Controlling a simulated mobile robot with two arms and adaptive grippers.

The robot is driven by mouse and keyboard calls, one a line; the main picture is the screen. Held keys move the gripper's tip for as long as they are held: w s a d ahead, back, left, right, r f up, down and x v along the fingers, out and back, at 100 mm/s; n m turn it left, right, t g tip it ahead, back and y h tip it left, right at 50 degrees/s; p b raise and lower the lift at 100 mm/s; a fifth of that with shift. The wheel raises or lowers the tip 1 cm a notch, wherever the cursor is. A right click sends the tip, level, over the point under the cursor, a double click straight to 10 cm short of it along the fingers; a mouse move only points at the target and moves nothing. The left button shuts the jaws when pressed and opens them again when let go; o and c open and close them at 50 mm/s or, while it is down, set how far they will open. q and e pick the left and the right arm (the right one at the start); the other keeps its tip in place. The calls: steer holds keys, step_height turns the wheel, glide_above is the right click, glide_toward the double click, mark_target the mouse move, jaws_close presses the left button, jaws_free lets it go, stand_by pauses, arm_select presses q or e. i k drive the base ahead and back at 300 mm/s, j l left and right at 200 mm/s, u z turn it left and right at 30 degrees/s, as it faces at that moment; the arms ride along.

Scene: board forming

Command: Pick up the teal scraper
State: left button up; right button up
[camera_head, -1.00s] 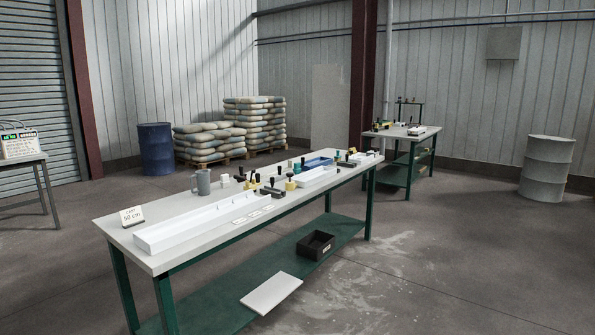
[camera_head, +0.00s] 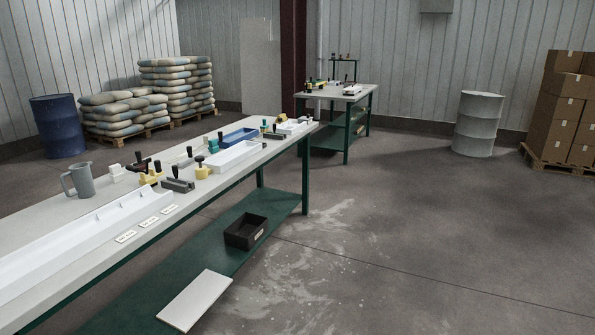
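A long workbench (camera_head: 40,213) runs from the lower left toward the middle, with several small black-handled tools on its top. A small teal item (camera_head: 265,124) is near the bench's far end, beside a blue tray (camera_head: 238,138). It is too small to tell whether it is the teal scraper. A grey black-handled tool (camera_head: 177,185) and a yellow one (camera_head: 201,171) stand nearer, by the front edge. Neither of my grippers is in view.
A long white mould (camera_head: 75,236), a white tray (camera_head: 236,156) and a grey jug (camera_head: 80,180) are on the bench. A black bin (camera_head: 245,231) sits on its lower shelf. A second bench (camera_head: 345,93) stands behind.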

mark_target(213, 148)
steer(key=i, duration=2.4)
